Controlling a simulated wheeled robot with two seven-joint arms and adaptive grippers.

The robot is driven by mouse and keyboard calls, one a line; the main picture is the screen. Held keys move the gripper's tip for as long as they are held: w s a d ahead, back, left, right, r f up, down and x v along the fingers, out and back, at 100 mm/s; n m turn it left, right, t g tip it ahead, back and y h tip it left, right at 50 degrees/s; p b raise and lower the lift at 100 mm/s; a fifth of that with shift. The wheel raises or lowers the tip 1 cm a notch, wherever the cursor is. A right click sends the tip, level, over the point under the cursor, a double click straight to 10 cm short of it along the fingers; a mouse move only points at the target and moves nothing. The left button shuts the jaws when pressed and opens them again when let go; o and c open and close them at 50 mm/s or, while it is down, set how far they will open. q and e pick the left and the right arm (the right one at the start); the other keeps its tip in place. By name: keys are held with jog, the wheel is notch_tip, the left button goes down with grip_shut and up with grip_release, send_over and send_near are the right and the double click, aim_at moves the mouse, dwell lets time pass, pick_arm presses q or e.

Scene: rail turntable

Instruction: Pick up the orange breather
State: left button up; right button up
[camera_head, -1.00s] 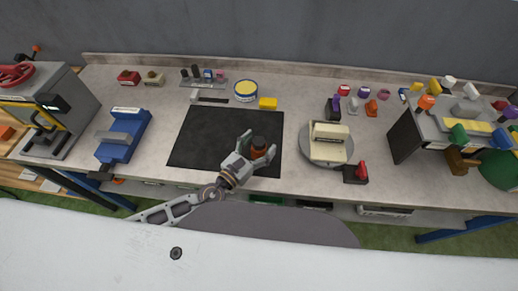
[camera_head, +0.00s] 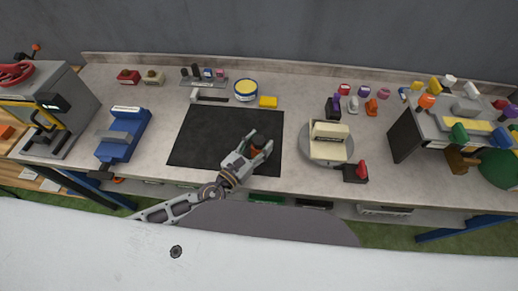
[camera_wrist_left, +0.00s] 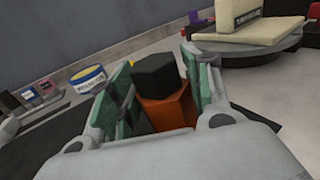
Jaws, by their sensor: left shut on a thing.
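The orange breather has an orange body (camera_wrist_left: 168,108) and a black hexagonal top (camera_wrist_left: 156,70). In the left wrist view it stands between the green-padded fingers. My left gripper (camera_head: 258,145) is shut on it over the right part of the black mat (camera_head: 205,140). My right gripper is not in view.
A round turntable with a cream block (camera_head: 328,141) stands right of the mat, with a red-topped black box (camera_head: 356,173) beside it. A blue vise (camera_head: 124,135) is at left. A yellow-topped tin (camera_head: 246,89) and a yellow block (camera_head: 268,102) stand behind the mat.

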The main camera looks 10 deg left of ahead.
pick_arm(q)
grip_shut()
jog(key=shift+r, duration=0.15)
jog(key=shift+r, duration=0.2)
jog(key=shift+r+p, duration=0.35)
jog(key=shift+r, duration=0.3)
notch_tip(320, 180, up, 6)
jog(key=shift+r+p, duration=0.2)
jog(key=shift+p, duration=0.9)
jog(key=shift+r, duration=0.85)
jog(key=shift+f, duration=0.1)
